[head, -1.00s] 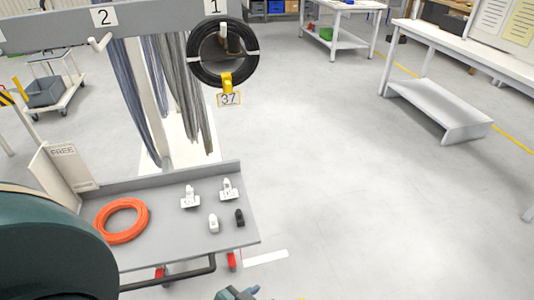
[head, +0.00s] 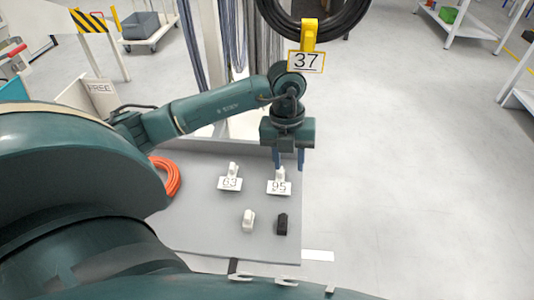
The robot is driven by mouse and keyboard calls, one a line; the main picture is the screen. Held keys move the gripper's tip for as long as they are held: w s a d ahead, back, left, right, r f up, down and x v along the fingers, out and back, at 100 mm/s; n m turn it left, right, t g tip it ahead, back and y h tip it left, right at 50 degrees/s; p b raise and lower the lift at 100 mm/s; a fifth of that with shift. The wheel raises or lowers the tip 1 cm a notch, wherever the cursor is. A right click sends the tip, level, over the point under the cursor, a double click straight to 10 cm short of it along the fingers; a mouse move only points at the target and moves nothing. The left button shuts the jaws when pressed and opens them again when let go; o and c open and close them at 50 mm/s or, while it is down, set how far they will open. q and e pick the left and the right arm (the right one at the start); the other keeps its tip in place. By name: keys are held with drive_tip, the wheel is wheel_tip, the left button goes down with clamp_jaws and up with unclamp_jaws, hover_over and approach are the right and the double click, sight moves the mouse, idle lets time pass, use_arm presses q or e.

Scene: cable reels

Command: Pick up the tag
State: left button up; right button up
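My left gripper (head: 289,163) points down over the grey tray (head: 200,225). Its two blue fingers stand apart with nothing visible between them. Just below and slightly left of the fingers is a white clip tag marked 95 (head: 279,187), on the tray. Whether the fingers touch it I cannot tell. Another white clip tag, marked 63 (head: 230,183), lies to its left. A yellow-clipped tag marked 37 (head: 306,62) hangs on the black cable reel (head: 345,27) above. My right gripper is not in view.
A white clip (head: 248,220) and a black clip (head: 281,224) lie nearer on the tray. An orange cable coil (head: 167,177) is partly hidden behind my arm. Hanging grey cables are behind the gripper. The floor right of the tray is clear.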

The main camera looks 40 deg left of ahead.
sight(280, 173)
use_arm(q)
drive_tip(key=shift+w+a+r+n+y, duration=0.15)
drive_tip(key=shift+a+y, duration=0.15)
drive_tip(key=shift+a, duration=0.25)
drive_tip(key=shift+a+r+n+y, duration=0.15)
drive_tip(key=shift+a+y, duration=0.15)
drive_tip(key=shift+a, duration=0.25)
drive_tip(key=shift+a+f, duration=0.25)
drive_tip(key=shift+a, duration=0.1)
drive_tip(key=f, duration=0.6)
drive_tip(key=shift+d+f+p, duration=0.3)
drive_tip(key=shift+f+p, duration=0.1)
drive_tip(key=shift+c, duration=0.3)
clamp_jaws()
